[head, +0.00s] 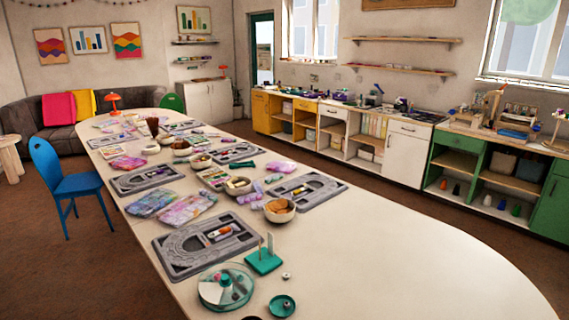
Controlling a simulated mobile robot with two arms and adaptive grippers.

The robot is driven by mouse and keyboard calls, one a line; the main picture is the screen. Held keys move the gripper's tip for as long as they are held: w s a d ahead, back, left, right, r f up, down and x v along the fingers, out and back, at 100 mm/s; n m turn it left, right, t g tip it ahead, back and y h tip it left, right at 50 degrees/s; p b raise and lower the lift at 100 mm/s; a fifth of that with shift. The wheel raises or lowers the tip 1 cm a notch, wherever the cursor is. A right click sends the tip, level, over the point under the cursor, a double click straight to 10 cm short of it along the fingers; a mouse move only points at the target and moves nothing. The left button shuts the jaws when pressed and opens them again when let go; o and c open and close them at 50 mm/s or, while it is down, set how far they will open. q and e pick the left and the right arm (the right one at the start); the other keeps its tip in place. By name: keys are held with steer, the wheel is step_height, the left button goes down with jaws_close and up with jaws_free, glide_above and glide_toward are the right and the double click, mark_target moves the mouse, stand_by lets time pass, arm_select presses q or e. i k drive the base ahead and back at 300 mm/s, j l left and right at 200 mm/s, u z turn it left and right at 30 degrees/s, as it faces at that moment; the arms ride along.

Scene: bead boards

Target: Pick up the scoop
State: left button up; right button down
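I cannot make out a scoop for certain. Small items lie in the bowls and on the boards of the long white table (400,255), too small to tell apart. The nearest grey bead board (182,262) holds a few small things in its middle. A bowl (279,212) with orange-brown contents stands beside another grey bead board (325,188). Neither of my grippers is in view.
A round clear divided case (222,290), a small teal dish (282,306) and a teal stand (264,262) are at the near end. Bead bags (188,209) lie along the left edge. The table's right side is clear. A blue chair (75,184) stands at left.

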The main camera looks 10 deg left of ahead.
mark_target(161, 172)
steer(key=i+j+z, duration=0.15)
steer(key=j, duration=0.45)
steer(key=i+j+z, duration=0.15)
steer(key=j, duration=0.5)
steer(key=i+j+z, duration=0.15)
steer(key=j, duration=0.5)
steer(key=i+j+z, duration=0.15)
steer(key=j, duration=0.5)
steer(key=i+j+z, duration=0.15)
steer(key=j, duration=0.55)
